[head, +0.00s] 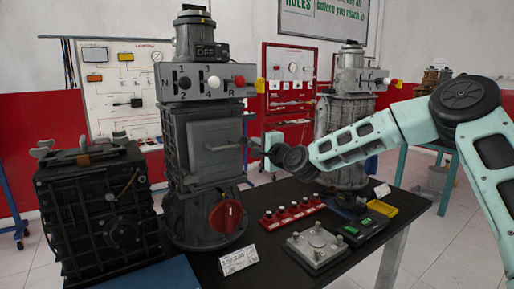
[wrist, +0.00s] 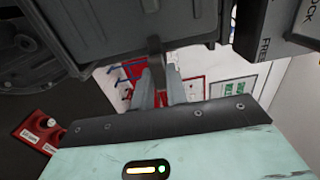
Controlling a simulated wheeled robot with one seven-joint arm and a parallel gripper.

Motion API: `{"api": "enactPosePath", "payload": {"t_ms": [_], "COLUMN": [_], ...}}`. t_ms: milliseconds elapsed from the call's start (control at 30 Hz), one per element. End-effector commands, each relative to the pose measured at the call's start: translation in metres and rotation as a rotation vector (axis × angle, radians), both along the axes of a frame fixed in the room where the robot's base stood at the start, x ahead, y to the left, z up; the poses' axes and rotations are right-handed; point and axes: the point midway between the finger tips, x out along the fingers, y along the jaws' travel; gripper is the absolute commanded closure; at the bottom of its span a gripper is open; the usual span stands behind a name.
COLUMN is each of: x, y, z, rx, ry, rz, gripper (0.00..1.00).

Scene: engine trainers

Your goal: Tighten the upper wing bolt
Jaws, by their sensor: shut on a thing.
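My gripper (head: 262,146) is at the right side of the middle grey trainer (head: 188,130), beside its front cover. In the wrist view my two fingers (wrist: 159,76) are closed around a narrow dark metal piece (wrist: 154,48) that sticks out of the grey housing (wrist: 130,22). Its far part is hidden between the fingers, and I cannot tell whether it is a wing bolt. A grey bar handle (head: 224,147) crosses the cover toward my gripper. Wing-shaped bolts (head: 83,146) stand on top of the black ribbed box (head: 98,210) at the left, away from my gripper.
A second trainer (head: 345,120) stands behind my gripper. A red dial (head: 226,216) sits low on the middle trainer.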

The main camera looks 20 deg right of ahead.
Motion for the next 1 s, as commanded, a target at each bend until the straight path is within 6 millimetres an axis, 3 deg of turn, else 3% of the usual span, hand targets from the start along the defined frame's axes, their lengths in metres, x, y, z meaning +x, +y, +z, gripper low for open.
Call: {"api": "enactPosePath", "payload": {"t_ms": [367, 400, 467, 500, 833, 1000], "x": [0.000, 0.000, 0.000, 0.000, -0.003, -0.025], "y": [-0.001, -0.001, -0.001, -0.001, -0.002, -0.009], "z": [-0.001, -0.001, -0.001, -0.001, -0.001, -0.002], "rx": [0.008, 0.008, 0.008, 0.008, 0.005, 0.004], "ry": [0.006, 0.006, 0.006, 0.006, 0.003, 0.003], "rz": [-0.003, -0.003, -0.003, -0.002, -0.001, -0.002], "gripper": [1.00, 0.83, 0.66, 0.64, 0.64, 0.64]}}
